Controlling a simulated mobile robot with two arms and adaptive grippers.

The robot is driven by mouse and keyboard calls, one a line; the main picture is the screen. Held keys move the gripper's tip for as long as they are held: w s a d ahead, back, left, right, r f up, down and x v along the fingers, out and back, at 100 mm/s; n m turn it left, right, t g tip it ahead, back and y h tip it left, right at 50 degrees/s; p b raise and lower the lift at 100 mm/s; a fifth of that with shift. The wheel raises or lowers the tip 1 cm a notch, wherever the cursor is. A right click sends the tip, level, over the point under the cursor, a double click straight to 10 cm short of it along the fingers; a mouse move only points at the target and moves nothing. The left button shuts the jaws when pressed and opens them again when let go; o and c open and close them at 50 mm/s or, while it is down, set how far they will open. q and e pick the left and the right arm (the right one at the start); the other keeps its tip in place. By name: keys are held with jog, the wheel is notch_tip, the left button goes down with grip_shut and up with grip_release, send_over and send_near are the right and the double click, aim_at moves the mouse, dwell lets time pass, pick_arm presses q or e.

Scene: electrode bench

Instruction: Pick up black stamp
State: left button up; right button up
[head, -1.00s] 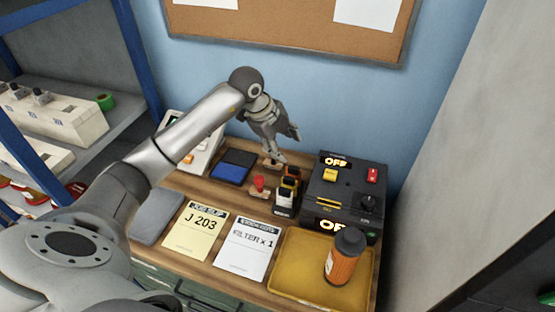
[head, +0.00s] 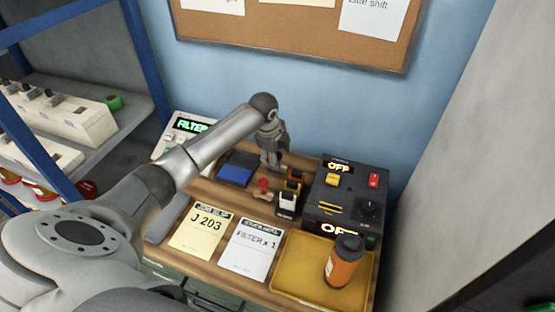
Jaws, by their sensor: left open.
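My left gripper (head: 274,160) is open and points down over the back of the bench, just behind a red-handled stamp (head: 263,187). Something small sits under its fingertips; the fingers mostly hide it, so I cannot tell if it is the black stamp. A small black block with a white front (head: 287,203) stands right of the red stamp. A black and orange item (head: 296,178) stands behind that block, close to the right of my gripper. A blue ink pad (head: 236,174) in a dark case lies to the left. My right gripper is out of view.
A black box with OFF displays (head: 350,188) stands at the right. A yellow tray (head: 292,284) holds an orange bottle (head: 343,262). A yellow J 203 slip (head: 201,232) and a white FILTER x 1 sheet (head: 250,249) lie in front. A device with a green display (head: 191,126) stands back left.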

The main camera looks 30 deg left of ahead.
pick_arm(q)
jog(key=shift+x, duration=0.9)
jog(key=shift+a, duration=0.1)
jog(key=shift+c, duration=0.2)
jog(key=c, duration=1.1)
jog(key=shift+r, duration=0.1)
jog(key=shift+c, duration=0.2)
